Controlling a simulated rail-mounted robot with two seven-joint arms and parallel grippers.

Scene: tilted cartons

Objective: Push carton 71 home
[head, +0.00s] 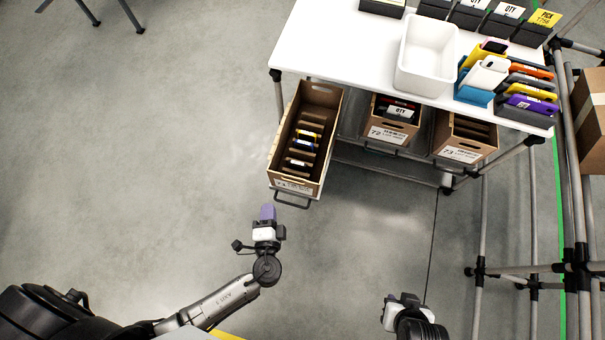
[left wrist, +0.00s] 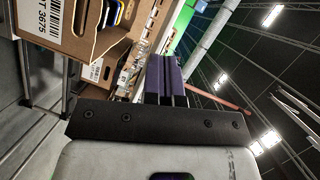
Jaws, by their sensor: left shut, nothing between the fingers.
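Carton 71 (head: 282,150) is the long brown open carton at the left end of the white table. It sticks well out in front of cartons 72 and 73, with several dividers and items inside. Its front label is small and hard to read. A dark handle (head: 292,203) juts out below its front. My left gripper (head: 267,213), with purple fingers, is shut and empty, just in front and to the left of the handle. In the left wrist view the shut fingers (left wrist: 166,80) show beside a carton front (left wrist: 75,25). My right gripper (head: 403,299) is at the bottom; its fingers are unclear.
Carton 72 (head: 383,134) and carton 73 (head: 462,153) sit under the white table (head: 345,40). A white bin (head: 425,55) and several coloured items stand on top. A pipe rack (head: 480,230) stands at right.

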